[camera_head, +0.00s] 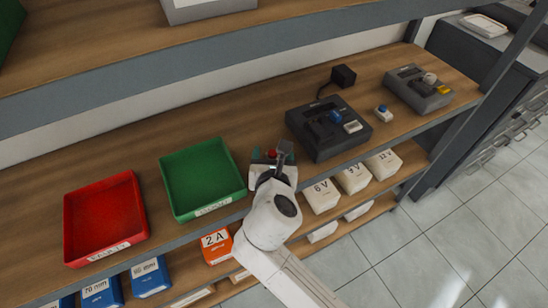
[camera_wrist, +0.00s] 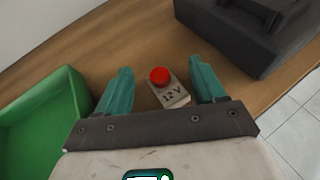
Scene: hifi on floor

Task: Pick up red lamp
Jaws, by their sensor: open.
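The red lamp (camera_wrist: 160,76) is a round red dome on a small pale block marked "12 V", standing on the wooden shelf. In the wrist view my gripper (camera_wrist: 160,85) is open, with one teal finger on each side of the lamp and gaps between. In the head view my gripper (camera_head: 270,158) is over the shelf between the green tray and a dark device. Only a bit of the red lamp (camera_head: 271,154) shows there, mostly hidden by my gripper.
A green tray (camera_head: 163,177) marked with a label is left of my gripper, and a red tray (camera_head: 69,225) is further left. A dark device (camera_head: 318,147) stands to the right, near a blue-topped lamp (camera_head: 383,112). Another dark device (camera_head: 412,91) is beyond. An upper shelf (camera_head: 130,82) hangs above.

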